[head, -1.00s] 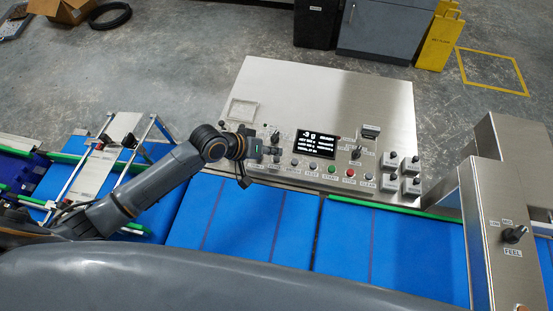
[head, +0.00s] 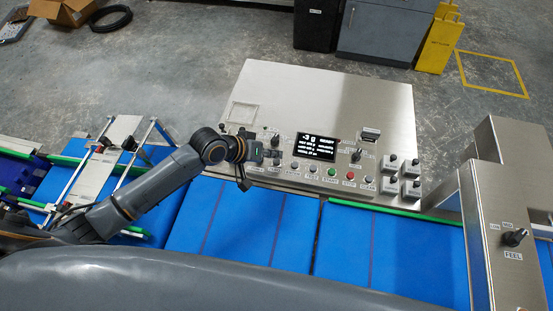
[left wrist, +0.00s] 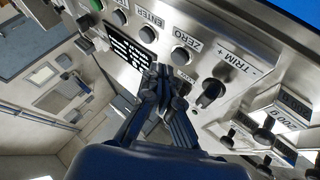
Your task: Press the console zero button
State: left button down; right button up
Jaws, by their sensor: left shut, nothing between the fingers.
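The steel console (head: 330,95) has a row of buttons along its near edge. The zero button (left wrist: 180,55), a round grey cap under the "ZERO" label, shows in the left wrist view. In the head view the zero button (head: 277,162) is at the fingertips' near side. My left gripper (head: 272,153) is shut and empty over the panel's left part. In the left wrist view its fingertips (left wrist: 165,74) point at the panel close to the zero button, between it and the dark display. I cannot tell whether they touch the panel. My right gripper is not in view.
The enter button (left wrist: 148,34) and trim knob (left wrist: 210,91) flank the zero button. The lit display (head: 317,147) lies just beyond the button row. Green start (head: 332,171) and red stop (head: 350,174) buttons are further right. A blue belt (head: 260,225) runs in front.

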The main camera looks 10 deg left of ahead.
aim_at(274, 162)
pick_arm(q)
jog(key=shift+f, duration=0.2)
jog(key=shift+f, duration=0.25)
jog(key=shift+f, duration=0.45)
dwell(0.8)
jog(key=shift+r, duration=0.1)
jog(key=shift+r+p, duration=0.8)
jog(key=shift+p, duration=0.05)
notch_tip(274, 162, up, 5)
jog(key=p, duration=0.5)
jog(key=shift+r, duration=0.1)
